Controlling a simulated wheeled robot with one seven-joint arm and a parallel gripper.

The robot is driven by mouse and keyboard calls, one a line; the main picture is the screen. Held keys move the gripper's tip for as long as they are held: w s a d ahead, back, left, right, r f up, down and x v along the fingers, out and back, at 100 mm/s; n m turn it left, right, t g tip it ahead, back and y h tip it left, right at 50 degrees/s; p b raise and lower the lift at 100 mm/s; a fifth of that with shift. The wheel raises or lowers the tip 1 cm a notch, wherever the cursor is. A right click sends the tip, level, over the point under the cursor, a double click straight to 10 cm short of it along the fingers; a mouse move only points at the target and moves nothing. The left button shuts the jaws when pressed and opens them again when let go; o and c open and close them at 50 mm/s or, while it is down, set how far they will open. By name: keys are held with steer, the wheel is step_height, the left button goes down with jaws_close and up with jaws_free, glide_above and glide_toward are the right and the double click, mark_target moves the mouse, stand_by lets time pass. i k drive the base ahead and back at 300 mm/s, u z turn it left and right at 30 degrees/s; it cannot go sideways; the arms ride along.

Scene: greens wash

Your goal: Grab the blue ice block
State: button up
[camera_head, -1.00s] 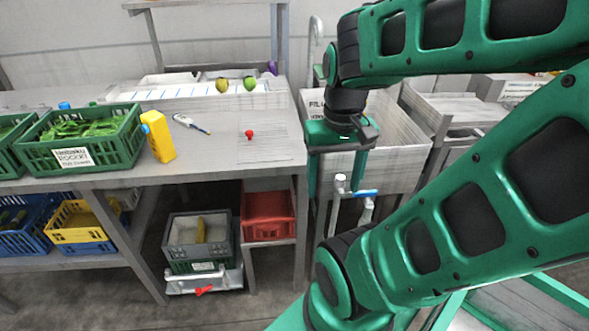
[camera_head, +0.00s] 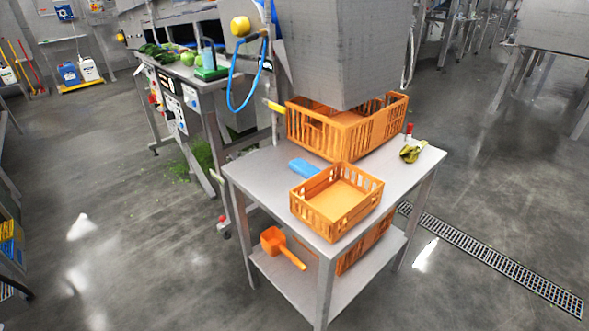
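A blue block (camera_head: 304,168), which looks like the ice block, lies flat on the grey metal table (camera_head: 262,190). It is just behind and left of the small orange crate (camera_head: 376,190), and in front of the larger orange crate (camera_head: 393,120). Its right end is close to the small crate; I cannot tell whether they touch. My gripper is out of view, and no part of my arm shows now.
A yellow-green item (camera_head: 412,151) and a small red-topped bottle (camera_head: 408,131) are at the table's right. An orange scoop (camera_head: 283,247) lies on the lower shelf. A large grey housing (camera_head: 340,50) overhangs the back crate. Open floor (camera_head: 150,250) lies left.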

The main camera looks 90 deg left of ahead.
mark_target(303, 167)
steer(key=u, duration=0.7)
steer(key=i, duration=0.4)
steer(key=u, duration=2.35)
steer(key=i, duration=1)
steer(key=z, duration=0.05)
